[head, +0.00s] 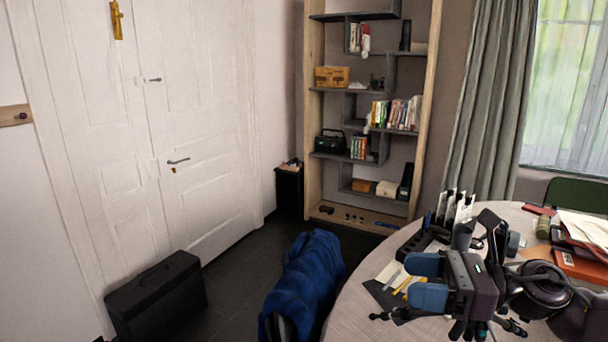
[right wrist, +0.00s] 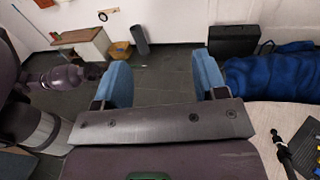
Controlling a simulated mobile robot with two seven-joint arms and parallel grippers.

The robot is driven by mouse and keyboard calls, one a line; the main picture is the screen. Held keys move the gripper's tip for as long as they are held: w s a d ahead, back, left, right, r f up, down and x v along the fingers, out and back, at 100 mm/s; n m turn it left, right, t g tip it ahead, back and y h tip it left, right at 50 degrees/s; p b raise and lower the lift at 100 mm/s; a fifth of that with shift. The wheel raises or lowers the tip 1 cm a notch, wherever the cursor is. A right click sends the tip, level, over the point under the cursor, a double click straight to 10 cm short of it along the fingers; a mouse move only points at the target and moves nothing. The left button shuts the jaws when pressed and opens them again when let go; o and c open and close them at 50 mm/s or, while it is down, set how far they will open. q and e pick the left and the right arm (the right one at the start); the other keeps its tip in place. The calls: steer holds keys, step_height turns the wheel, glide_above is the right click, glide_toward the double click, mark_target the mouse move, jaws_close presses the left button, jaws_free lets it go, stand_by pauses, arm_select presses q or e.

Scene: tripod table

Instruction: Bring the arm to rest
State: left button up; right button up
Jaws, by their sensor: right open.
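My right gripper (head: 417,281) shows at the lower right of the head view, over the near left part of the round table (head: 352,318). Its two blue fingers stand apart with nothing between them. In the right wrist view the fingers (right wrist: 163,68) are spread wide, with dark floor tiles seen through the gap. The pale table edge (right wrist: 262,118) lies to the right of the fingers there. My left gripper is not in view.
A blue cloth-covered chair (head: 302,275) stands left of the table. A black case (head: 157,300) rests by the white door. Floor between them is clear.

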steer(key=s+d+f+n+t+h, duration=0.2)
steer(key=d+f+n+t+h, duration=0.6)
steer(key=n, duration=0.9)
steer(key=s+d+f+n+t+h, duration=0.25)
steer(key=f+n+h, duration=0.6)
steer(key=n, duration=0.75)
steer(key=s+f+m+g+h, duration=0.1)
steer(key=s+f+m+g, duration=0.5)
steer(key=s, duration=0.4)
steer(key=s+f+m+g, duration=0.5)
steer(key=s+m+g, duration=0.1)
steer(key=s, duration=0.4)
steer(key=w+f+n+t, duration=0.1)
steer(key=w+f+t, duration=0.6)
steer(key=f, duration=0.3)
steer(key=shift+w+a+f+t, duration=0.3)
steer(key=shift+f+t, duration=0.1)
steer(key=shift+t, duration=0.25)
